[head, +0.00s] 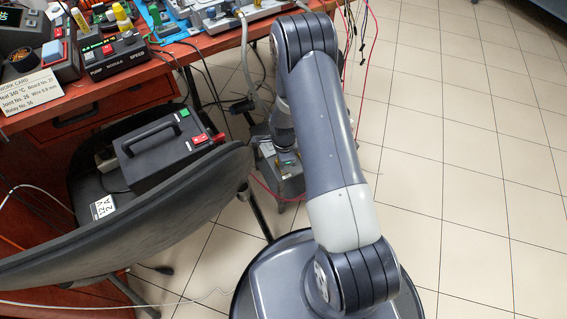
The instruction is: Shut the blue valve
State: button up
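I cannot make out a blue valve or any coolant hose that I am sure of in the head view. My arm rises through the middle of the picture and folds down behind its own large link. Part of my wrist shows just left of that link.
A cluttered workbench (130,95) with a work card (32,94) is at the upper left. A black chair (150,215) stands in front, with a dark instrument box (168,155) on its seat. Red and black cables hang near the bench's right end. Tiled floor (470,170) is clear at right.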

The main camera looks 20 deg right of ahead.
jog(key=shift+m, duration=0.4)
jog(key=o, duration=0.9)
jog(key=shift+d, duration=0.1)
jog(key=shift+o, duration=0.4)
jog(key=shift+w, duration=0.1)
jog(key=shift+w+r, duration=0.1)
jog(key=shift+r, duration=0.1)
